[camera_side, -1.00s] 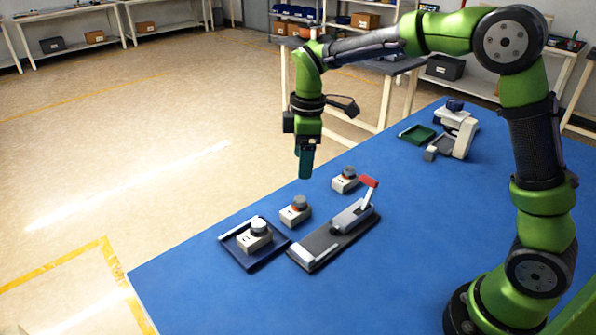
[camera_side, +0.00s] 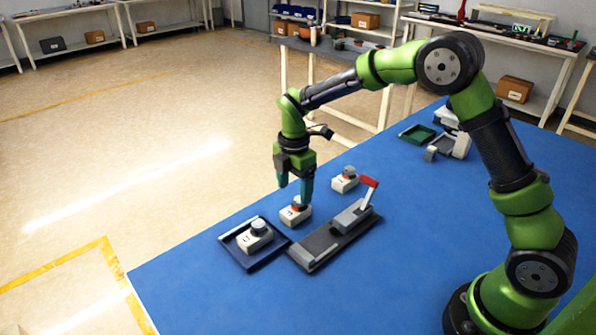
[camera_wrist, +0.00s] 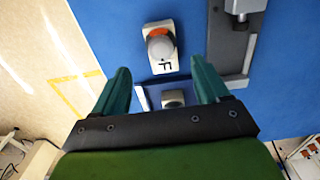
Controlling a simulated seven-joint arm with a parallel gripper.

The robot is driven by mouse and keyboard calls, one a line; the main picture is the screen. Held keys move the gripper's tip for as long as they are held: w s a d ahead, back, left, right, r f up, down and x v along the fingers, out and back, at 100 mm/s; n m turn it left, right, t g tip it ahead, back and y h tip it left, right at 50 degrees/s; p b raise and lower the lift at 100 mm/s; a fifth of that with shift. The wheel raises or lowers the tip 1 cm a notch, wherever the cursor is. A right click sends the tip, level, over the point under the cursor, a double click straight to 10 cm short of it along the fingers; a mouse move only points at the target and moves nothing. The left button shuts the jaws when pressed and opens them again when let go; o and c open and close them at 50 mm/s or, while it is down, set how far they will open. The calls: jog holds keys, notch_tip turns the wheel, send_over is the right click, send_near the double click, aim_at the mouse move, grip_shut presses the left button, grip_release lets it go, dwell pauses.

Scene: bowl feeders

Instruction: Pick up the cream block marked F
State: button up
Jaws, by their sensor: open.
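The cream block marked F (camera_wrist: 166,67) has a round grey knob with an orange ring and lies on the blue table. In the side view it is most likely the middle block (camera_side: 291,217), just below my gripper (camera_side: 295,193). My gripper is open and empty, its two teal fingers pointing down. In the wrist view the block lies ahead of the fingertips, roughly centred between them sideways, and my gripper (camera_wrist: 160,68) shows both fingers apart. I cannot tell whether a fingertip touches the block.
A similar block (camera_side: 343,184) stands behind. Another (camera_side: 254,241) sits on a dark blue tray (camera_side: 238,258). A grey fixture with a red-tipped lever (camera_side: 369,181) stands close right. A green tray (camera_side: 417,133) and a white device are farther back. The front table is clear.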

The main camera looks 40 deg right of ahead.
aim_at(296, 201)
jog(key=shift+s+f, duration=0.2)
jog(key=shift+f, duration=2.95)
jog(key=c, duration=1.3)
